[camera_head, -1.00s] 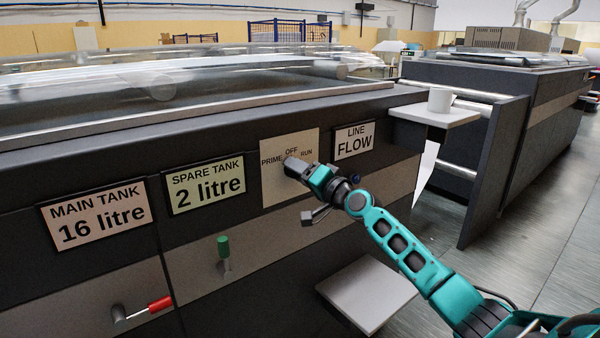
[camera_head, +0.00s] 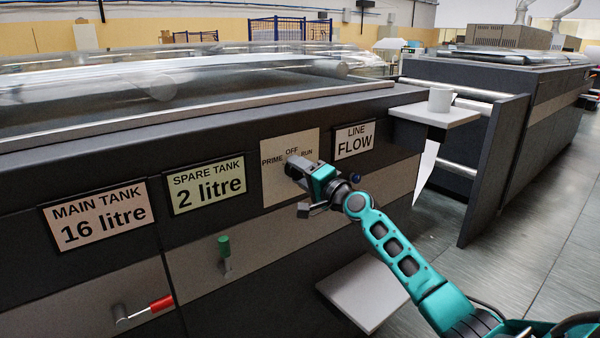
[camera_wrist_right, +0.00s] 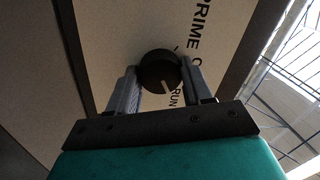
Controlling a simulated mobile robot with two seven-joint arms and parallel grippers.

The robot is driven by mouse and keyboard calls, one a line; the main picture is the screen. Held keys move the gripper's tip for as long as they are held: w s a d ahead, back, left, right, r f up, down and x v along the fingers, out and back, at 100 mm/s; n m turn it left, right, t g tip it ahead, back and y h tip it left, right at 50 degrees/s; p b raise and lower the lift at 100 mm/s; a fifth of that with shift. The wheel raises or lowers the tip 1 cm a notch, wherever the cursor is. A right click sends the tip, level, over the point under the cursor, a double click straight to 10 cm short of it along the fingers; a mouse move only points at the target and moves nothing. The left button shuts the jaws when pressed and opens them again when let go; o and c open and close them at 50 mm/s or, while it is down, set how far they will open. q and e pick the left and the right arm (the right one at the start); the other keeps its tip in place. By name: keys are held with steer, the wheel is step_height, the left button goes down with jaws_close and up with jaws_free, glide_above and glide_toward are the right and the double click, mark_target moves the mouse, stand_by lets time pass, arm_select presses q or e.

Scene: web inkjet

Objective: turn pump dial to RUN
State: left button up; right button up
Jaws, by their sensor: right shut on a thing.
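The pump dial (camera_wrist_right: 158,72) is a round black knob with a white pointer line, on a beige panel (camera_head: 283,188) marked PRIME, OFF and RUN. My right gripper (camera_head: 294,168) is at the dial in the head view and covers most of it. In the right wrist view its two fingers sit on either side of the knob, shut on it. There the white line points to the lower right, roughly toward the word RUN (camera_wrist_right: 178,97). OFF is partly hidden behind the knob and finger. My left gripper is not in view.
A green-handled lever (camera_head: 224,250) and a red-handled lever (camera_head: 158,304) stick out of the machine front, left of my arm. A pale shelf (camera_head: 362,292) lies below my arm.

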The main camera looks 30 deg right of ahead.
steer(key=o, duration=1)
steer(key=shift+o, duration=0.2)
steer(key=shift+s, duration=0.1)
steer(key=s+d, duration=0.1)
steer(key=s, duration=1.1)
steer(key=shift+s+d+f, duration=0.25)
steer(key=shift+s+f, duration=0.1)
steer(key=shift+f, duration=0.05)
steer(key=s+a+f+n+g, duration=0.25)
steer(key=a+f, duration=0.25)
steer(key=f, duration=0.4)
steer(key=s+a+f+n+g, duration=0.1)
steer(key=s+a+f+n, duration=0.3)
steer(key=f, duration=0.4)
steer(key=s+a+f+n+g, duration=0.4)
steer(key=s+a+f+n, duration=0.5)
steer(key=s+a+f, duration=0.3)
steer(key=s+a, duration=0.2)
steer(key=shift+s+a+f, duration=0.15)
steer(key=shift+a+f, duration=0.2)
steer(key=shift+f, duration=0.05)
